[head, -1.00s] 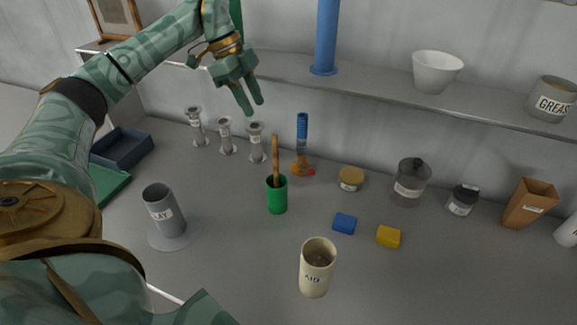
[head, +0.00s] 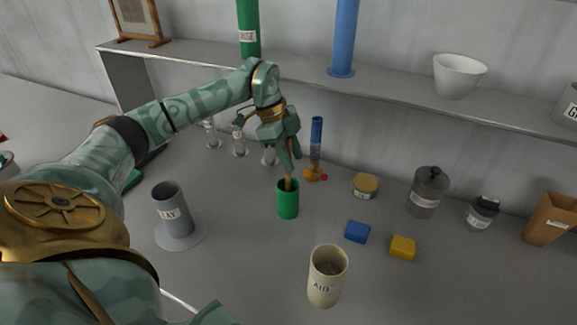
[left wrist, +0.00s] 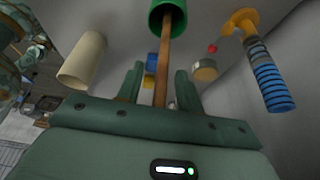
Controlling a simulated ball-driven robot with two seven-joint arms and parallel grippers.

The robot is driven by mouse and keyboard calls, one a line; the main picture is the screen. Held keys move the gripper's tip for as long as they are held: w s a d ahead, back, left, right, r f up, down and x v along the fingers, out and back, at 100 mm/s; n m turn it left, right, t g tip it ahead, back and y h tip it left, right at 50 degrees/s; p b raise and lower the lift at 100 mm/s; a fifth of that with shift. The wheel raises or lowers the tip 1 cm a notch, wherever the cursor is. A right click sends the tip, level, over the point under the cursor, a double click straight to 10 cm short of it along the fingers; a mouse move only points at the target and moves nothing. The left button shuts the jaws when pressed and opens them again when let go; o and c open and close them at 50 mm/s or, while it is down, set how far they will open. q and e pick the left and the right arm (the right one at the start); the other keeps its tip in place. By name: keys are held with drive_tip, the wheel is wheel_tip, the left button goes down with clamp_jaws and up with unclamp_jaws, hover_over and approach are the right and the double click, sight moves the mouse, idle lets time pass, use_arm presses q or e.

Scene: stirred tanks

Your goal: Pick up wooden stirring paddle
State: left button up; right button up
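The wooden stirring paddle (head: 288,184) stands upright in a green cup (head: 288,204) on the bench in the head view. Its upper part is hidden by my left gripper (head: 291,163), which is over the cup with its fingers pointing down. In the left wrist view the paddle (left wrist: 163,68) runs between the two spread fingers of the left gripper (left wrist: 160,85), with a gap on each side, and into the green cup (left wrist: 168,16). The left gripper is open around the paddle's handle. My right gripper is not in view.
A blue-and-orange tool (head: 316,145) stands just behind the cup. A cream beaker (head: 326,280), a blue block (head: 357,231) and a yellow block (head: 403,246) lie in front and to the right. A grey clay cylinder (head: 172,210) stands left. A shelf (head: 400,98) runs behind.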

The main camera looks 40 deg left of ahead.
use_arm(q)
clamp_jaws()
drive_tip(key=shift+r, duration=0.1)
